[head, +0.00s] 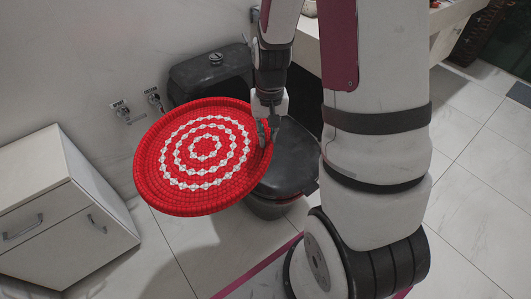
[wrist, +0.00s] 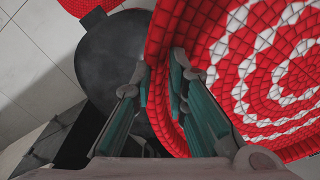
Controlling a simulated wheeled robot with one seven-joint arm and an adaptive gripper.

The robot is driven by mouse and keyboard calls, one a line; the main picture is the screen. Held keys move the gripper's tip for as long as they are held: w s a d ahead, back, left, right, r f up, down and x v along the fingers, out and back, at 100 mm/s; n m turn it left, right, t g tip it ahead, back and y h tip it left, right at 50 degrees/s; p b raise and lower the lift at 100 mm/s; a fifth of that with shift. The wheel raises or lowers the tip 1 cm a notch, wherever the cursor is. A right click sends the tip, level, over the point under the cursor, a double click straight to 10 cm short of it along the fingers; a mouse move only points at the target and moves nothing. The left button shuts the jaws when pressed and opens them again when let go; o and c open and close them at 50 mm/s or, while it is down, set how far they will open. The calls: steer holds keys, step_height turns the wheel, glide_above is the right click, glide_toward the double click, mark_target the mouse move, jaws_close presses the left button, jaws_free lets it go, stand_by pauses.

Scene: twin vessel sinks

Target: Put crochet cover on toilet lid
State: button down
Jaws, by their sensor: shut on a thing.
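The crochet cover (head: 150,165) is a round red disc with white rings and a raised rim. My gripper (head: 268,130) is shut on its right rim and holds it in the air, tilted. In the head view it lies mostly left of the black toilet lid (head: 287,160), overlapping the lid's left part. The lid is down, and part of it is hidden by the cover and my arm. In the wrist view the cover (wrist: 215,55) fills the right side, its rim between the fingertips (wrist: 165,80). The dark lid (wrist: 105,60) shows below, at left.
The black cistern (head: 212,75) stands against the wall behind the lid. A white cabinet (head: 60,210) is at left, with tiled floor between. Wall taps (head: 140,108) are left of the cistern. A red patterned piece (wrist: 85,5) shows at the wrist view's top left.

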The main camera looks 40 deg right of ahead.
steer(key=s+d+f+m+b, duration=0.35)
steer(key=s+f, duration=0.25)
steer(key=f, duration=0.3)
steer(key=s+d+f+m+b, duration=0.3)
steer(key=s+d+f+b, duration=0.15)
steer(key=f, duration=0.45)
steer(key=b, duration=0.4)
glide_above(310, 163)
steer(key=shift+a+f, duration=0.1)
steer(key=shift+f, duration=0.6)
step_height(310, 163, down, 4)
steer(key=b, duration=0.2)
steer(key=shift+r+b, duration=0.15)
steer(key=shift+b, duration=0.15)
steer(key=shift+r, duration=0.1)
steer(key=c, duration=2)
jaws_free()
steer(key=o, duration=0.4)
